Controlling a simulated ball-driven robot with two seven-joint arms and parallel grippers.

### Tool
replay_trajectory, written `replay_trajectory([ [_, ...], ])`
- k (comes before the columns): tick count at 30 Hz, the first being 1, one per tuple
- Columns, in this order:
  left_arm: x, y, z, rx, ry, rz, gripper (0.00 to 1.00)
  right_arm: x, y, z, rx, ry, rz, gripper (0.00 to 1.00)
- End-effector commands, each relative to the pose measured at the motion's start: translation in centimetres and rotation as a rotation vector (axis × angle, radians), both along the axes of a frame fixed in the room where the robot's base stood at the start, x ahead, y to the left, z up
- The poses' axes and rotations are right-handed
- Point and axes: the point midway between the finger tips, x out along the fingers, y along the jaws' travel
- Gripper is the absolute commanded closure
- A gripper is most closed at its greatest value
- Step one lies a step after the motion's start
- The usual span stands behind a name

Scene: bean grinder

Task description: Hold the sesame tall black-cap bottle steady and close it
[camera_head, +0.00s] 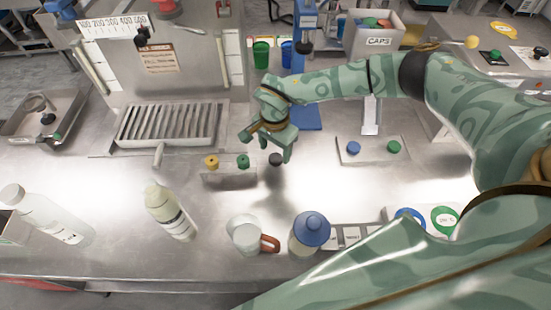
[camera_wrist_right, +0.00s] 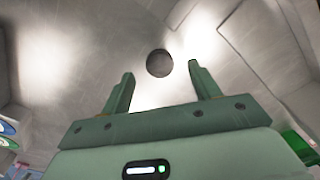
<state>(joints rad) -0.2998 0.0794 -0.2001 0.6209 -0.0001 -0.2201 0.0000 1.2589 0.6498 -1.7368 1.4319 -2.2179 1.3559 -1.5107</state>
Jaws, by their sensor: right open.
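A small round black cap (camera_head: 275,159) lies on the steel counter near the middle. My right gripper (camera_head: 267,147) is open and empty, pointing down above the counter close to the cap. In the right wrist view the dark cap (camera_wrist_right: 159,63) shows at the gap between the two open fingers (camera_wrist_right: 160,76), not gripped. A tall cream bottle (camera_head: 170,212) stands at front left; its label is too small to read, and no black cap shows on it. A tall white bottle (camera_head: 50,216) is farther left. My left gripper is out of view.
A small stand with yellow and green caps (camera_head: 228,172) is left of the black cap. A mug (camera_head: 246,234) and a blue-lidded jar (camera_head: 310,232) stand at the front. A slotted tray (camera_head: 168,126) lies behind.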

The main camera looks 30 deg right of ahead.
Motion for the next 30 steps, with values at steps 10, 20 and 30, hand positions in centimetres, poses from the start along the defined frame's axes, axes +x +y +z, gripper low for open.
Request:
replay_trajectory([
  [10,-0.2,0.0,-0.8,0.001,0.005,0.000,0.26,0.0,-0.3,-3.0,-0.001,-0.001,0.000,0.38],
  [20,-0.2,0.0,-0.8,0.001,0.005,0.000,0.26,0.0,-0.3,-2.9,-0.001,0.000,0.000,0.77],
  [30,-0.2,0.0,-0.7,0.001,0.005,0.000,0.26,0.0,-0.3,-2.9,-0.001,0.000,0.000,0.90],
])
